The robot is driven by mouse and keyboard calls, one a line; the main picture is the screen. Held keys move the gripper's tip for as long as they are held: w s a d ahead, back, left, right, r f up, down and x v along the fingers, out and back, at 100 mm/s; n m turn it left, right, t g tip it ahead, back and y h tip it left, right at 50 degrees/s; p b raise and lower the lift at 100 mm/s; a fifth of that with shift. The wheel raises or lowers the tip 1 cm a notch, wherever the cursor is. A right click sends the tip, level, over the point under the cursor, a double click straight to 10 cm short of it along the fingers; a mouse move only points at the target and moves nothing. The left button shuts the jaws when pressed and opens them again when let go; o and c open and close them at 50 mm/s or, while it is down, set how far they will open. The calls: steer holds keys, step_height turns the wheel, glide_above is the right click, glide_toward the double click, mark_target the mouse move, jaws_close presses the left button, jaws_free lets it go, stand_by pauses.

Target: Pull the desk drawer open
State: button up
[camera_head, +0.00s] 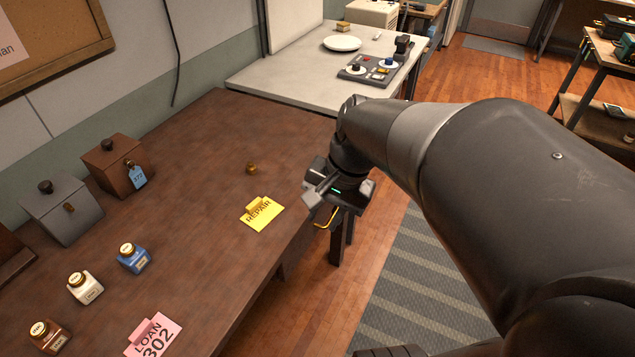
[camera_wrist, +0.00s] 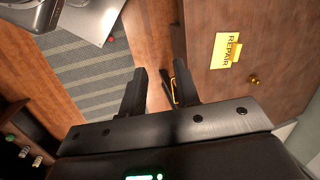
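The brown desk (camera_head: 215,150) fills the left of the head view, seen from above; its drawer front is hidden. A thin yellow loop (camera_head: 327,221), which looks like a drawer handle, shows just past the desk's right edge, below my gripper (camera_head: 320,190). In the wrist view the loop (camera_wrist: 175,91) lies by the desk edge, close to the inner side of the right finger. My gripper (camera_wrist: 158,78) is open, with its fingers apart and nothing clamped. I cannot tell whether the loop is between the fingers in depth.
A yellow REPAIR card (camera_head: 262,214) and a small brass knob (camera_head: 251,168) are on the desktop. Boxes (camera_head: 114,166) and small bottles (camera_head: 132,257) stand farther left. A white table (camera_head: 290,82) adjoins the back. A striped rug (camera_head: 405,275) covers clear floor at right.

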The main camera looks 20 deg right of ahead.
steer(key=w+d+f+m+g+y, duration=0.2)
steer(key=w+f+m+y, duration=0.4)
steer(key=f+m, duration=0.25)
steer(key=m+t+y, duration=0.5)
steer(key=m+t, duration=1)
steer(key=m, duration=1.4)
glide_toward(334, 214)
steer(key=x, duration=0.9)
steer(key=shift+w+a+f, duration=0.25)
steer(key=shift+w+a, duration=0.05)
steer(key=shift+a, duration=0.05)
jaws_close()
